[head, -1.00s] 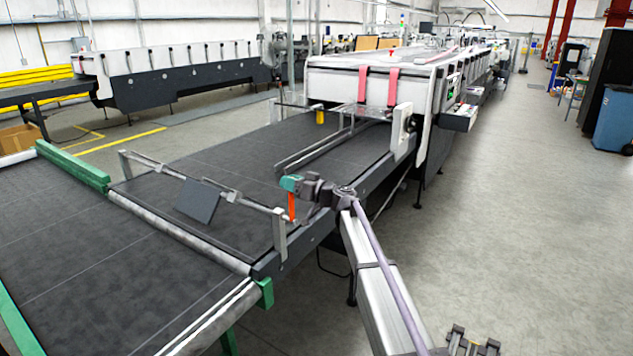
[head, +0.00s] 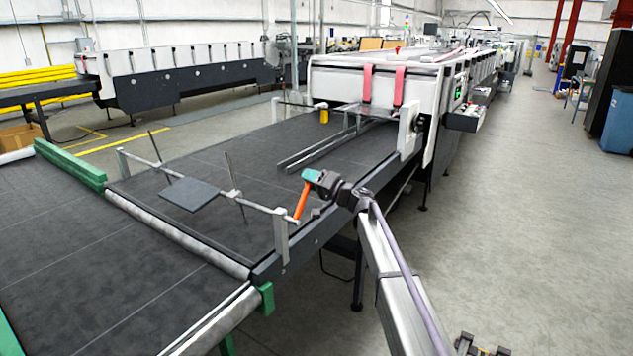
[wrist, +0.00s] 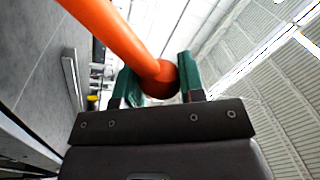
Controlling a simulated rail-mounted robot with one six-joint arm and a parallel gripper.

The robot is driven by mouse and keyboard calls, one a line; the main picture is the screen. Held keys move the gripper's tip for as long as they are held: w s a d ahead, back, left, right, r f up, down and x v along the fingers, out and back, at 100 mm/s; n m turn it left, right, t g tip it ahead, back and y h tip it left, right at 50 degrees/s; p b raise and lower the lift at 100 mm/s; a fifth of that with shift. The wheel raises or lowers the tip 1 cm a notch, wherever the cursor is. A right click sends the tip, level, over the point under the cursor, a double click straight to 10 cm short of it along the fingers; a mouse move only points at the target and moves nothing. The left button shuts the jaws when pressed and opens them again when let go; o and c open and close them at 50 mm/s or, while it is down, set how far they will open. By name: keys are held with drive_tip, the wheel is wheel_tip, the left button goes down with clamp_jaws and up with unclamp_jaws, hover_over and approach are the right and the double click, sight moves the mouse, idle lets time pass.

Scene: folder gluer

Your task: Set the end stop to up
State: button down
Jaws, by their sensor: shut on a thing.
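The end stop is a dark flat plate (head: 190,194) on a crossbar over the belt, seen in the head view. It lies about level, swung up off the belt, with two thin rods standing up from the bar. An orange handle (head: 303,200) rises from the bar's right end, tilted up and to the right. My gripper (head: 312,176) has teal fingers closed around the handle's top. In the wrist view, the handle (wrist: 120,40) runs from the upper left down to its round end between the teal fingers (wrist: 158,85) of my gripper.
An upright bracket (head: 281,237) stands under the handle at the belt's right edge. The black belt (head: 240,165) is bare around the plate. Two metal guide rails (head: 325,148) and the white machine (head: 385,75) lie farther back. Open floor (head: 520,220) is to the right.

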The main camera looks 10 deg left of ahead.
idle(0.4)
drive_tip(key=c, duration=0.7)
unclamp_jaws()
drive_tip(key=shift+w, duration=0.1)
drive_tip(key=b+v, duration=0.1)
drive_tip(key=v, duration=1)
drive_tip(key=shift+b, duration=0.35)
